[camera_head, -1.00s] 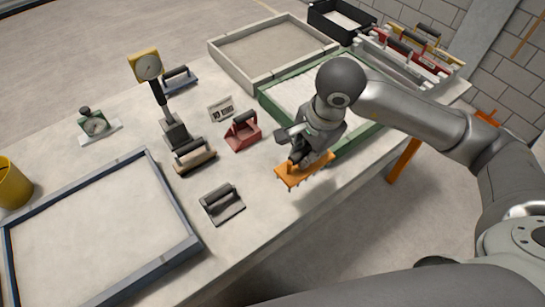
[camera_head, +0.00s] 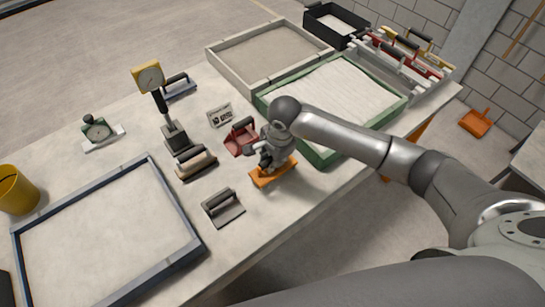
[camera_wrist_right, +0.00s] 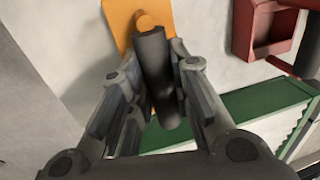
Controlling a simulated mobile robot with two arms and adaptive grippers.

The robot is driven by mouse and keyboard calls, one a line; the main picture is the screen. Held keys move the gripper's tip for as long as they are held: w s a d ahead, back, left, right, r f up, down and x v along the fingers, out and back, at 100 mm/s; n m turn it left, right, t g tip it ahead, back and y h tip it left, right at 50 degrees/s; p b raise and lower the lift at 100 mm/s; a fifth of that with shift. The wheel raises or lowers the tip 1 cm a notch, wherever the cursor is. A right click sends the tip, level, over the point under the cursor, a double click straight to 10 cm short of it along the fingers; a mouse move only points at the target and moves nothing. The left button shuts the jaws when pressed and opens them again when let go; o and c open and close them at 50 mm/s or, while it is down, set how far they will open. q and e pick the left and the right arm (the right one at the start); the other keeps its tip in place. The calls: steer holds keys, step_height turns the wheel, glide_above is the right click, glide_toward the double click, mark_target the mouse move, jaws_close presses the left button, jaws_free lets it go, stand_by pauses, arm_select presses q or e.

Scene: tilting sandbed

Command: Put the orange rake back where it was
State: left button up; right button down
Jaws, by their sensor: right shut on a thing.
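The orange rake (camera_head: 275,177) is at the front part of the table, right of the grey float (camera_head: 223,207) and in front of the red tool (camera_head: 241,136). My right gripper (camera_head: 273,158) is shut on its dark handle (camera_wrist_right: 157,75), which stands between the fingers in the wrist view, with the orange plate (camera_wrist_right: 122,18) beyond. The arm hides part of the rake, and I cannot tell whether it touches the table. My left gripper is not in view.
A green-framed sand tray (camera_head: 318,155) lies just right of the rake. A rack (camera_head: 380,68) with several tools stands at the back right.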

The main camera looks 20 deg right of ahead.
steer(key=shift+f, duration=0.2)
steer(key=shift+f, duration=0.2)
steer(key=c, duration=1.3)
jaws_free()
